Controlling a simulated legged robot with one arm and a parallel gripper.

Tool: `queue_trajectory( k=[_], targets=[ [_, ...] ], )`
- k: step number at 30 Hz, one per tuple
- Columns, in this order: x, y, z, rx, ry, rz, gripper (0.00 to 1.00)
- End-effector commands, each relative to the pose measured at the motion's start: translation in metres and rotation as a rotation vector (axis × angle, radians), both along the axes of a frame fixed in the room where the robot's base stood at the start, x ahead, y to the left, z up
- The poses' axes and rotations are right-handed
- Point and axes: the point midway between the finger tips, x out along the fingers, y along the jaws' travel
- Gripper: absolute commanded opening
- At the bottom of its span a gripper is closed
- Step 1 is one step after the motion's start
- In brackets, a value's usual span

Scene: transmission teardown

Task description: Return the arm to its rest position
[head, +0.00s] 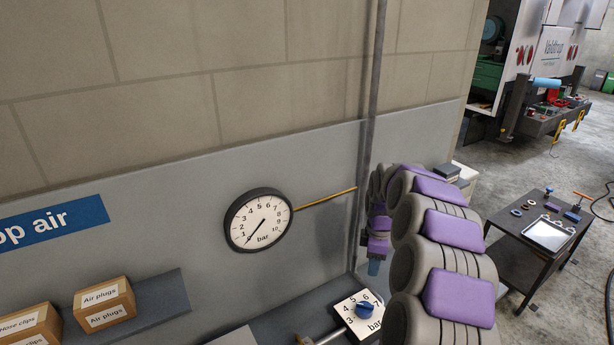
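My arm, with grey segments and purple pads, rises from the lower right and bends over at its top. My gripper (374,266) points down beyond the arm, in front of the wall and near the vertical pipe. Its blue tip is small and partly hidden by the arm, so I cannot tell whether it is open or shut. I see nothing hanging from it.
A round pressure gauge (259,220) is on the wall. Cardboard boxes (104,304) stand on a shelf (160,301) at lower left. A grey pipe (367,100) runs up the wall. A dark cart (507,248) with parts and a tray stands at right; open floor surrounds it.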

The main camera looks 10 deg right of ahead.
Motion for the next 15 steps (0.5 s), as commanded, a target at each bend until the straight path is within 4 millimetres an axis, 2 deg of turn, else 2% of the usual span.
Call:
queue_trajectory(
  k=[4,7,15],
  targets=[
    [-0.012,0.017,0.009,0.012,0.003,-0.029,0.38],
    [-0.03,0.039,0.023,0.025,0.004,-0.079,0.38],
    [-0.106,0.099,0.055,0.041,0.037,-0.269,0.38]
  ],
)
